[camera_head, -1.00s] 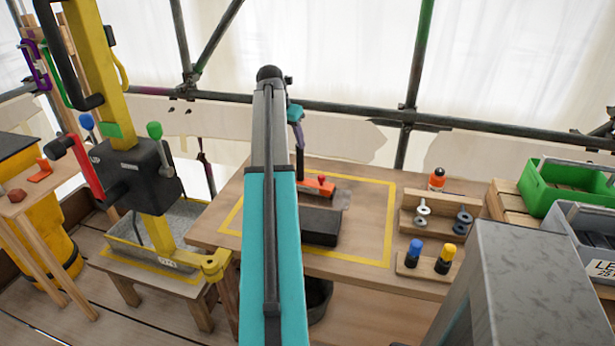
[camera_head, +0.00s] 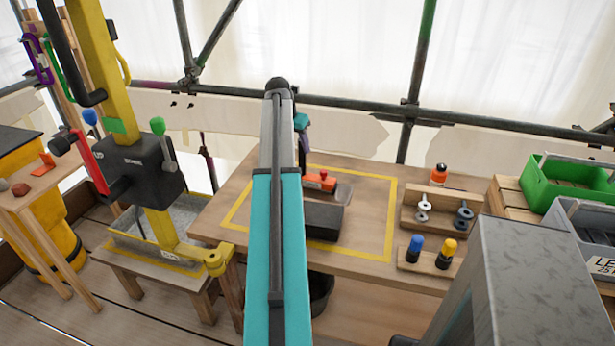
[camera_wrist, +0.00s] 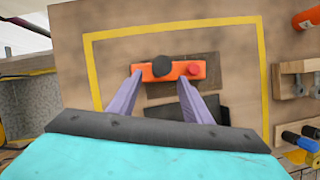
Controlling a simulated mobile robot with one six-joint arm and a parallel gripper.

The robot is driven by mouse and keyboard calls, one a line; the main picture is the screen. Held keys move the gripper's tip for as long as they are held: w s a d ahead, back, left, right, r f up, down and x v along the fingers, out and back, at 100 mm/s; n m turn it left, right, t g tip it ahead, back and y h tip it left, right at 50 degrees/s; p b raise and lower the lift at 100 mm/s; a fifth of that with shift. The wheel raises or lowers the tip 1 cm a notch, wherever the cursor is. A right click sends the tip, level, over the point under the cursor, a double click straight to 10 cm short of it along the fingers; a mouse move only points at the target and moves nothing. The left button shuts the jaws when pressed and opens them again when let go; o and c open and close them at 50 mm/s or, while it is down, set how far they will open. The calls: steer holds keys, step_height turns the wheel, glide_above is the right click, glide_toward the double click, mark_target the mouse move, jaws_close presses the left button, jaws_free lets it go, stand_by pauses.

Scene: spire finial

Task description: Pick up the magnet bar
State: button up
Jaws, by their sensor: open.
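The magnet bar appears to be the orange-red bar (camera_head: 318,184) lying on the workbench inside a yellow outline. In the wrist view the bar (camera_wrist: 192,68) shows a black round knob and a smaller red knob. My gripper (camera_wrist: 161,82) is open, with its two purple fingers on either side of the bar's middle part and nothing held. The fingertips appear at the bar's near edge; I cannot tell their height above it. In the head view my arm hides part of the bar and most of the gripper.
A dark block (camera_head: 324,221) lies just in front of the bar, and a thin grey plate (camera_wrist: 210,62) lies under or behind it. A wooden rack (camera_head: 432,212) with fittings stands to the right. A yellow column (camera_head: 100,60) with levers stands left.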

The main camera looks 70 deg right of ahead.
mark_target(300, 150)
steer(key=shift+x, duration=1.45)
steer(key=shift+f, duration=0.1)
steer(key=shift+p+x, duration=0.85)
steer(key=shift+x, duration=1.65)
jaws_close()
